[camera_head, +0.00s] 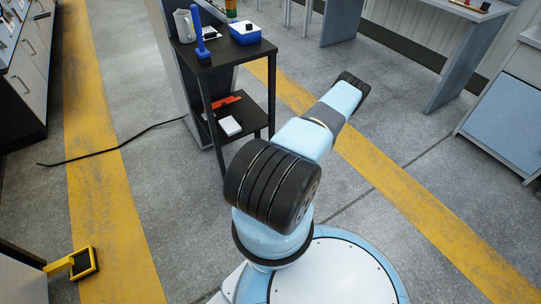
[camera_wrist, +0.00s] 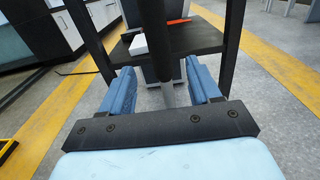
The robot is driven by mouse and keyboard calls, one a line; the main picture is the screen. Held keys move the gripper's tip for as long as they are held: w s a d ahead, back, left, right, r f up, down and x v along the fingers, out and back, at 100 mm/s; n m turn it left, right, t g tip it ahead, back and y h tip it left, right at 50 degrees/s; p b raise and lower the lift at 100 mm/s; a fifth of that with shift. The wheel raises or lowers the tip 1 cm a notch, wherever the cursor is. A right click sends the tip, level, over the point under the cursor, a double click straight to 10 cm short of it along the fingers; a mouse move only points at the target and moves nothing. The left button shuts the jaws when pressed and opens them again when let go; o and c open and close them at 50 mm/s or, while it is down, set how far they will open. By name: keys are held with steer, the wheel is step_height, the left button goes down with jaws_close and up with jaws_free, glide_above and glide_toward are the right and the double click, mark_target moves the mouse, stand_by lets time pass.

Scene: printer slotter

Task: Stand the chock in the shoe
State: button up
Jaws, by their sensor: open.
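I cannot tell for sure which things are the chock and the shoe. On top of the small black stand (camera_head: 185,50) is an upright blue piece (camera_head: 200,35) with a wider foot. I cannot make out the gripper in the head view.
A light jug (camera_head: 183,26) stands beside the upright piece. The stand's lower shelf holds an orange item (camera_head: 226,104) and a white box (camera_head: 229,126). A black cable (camera_head: 110,150) crosses the floor. A yellow-framed item (camera_head: 83,263) is at lower left. Grey floor lies open right.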

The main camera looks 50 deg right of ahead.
steer(key=x, duration=0.7)
steer(key=shift+w, duration=0.4)
steer(key=shift+c, duration=0.4)
jaws_close()
stand_by(0.6)
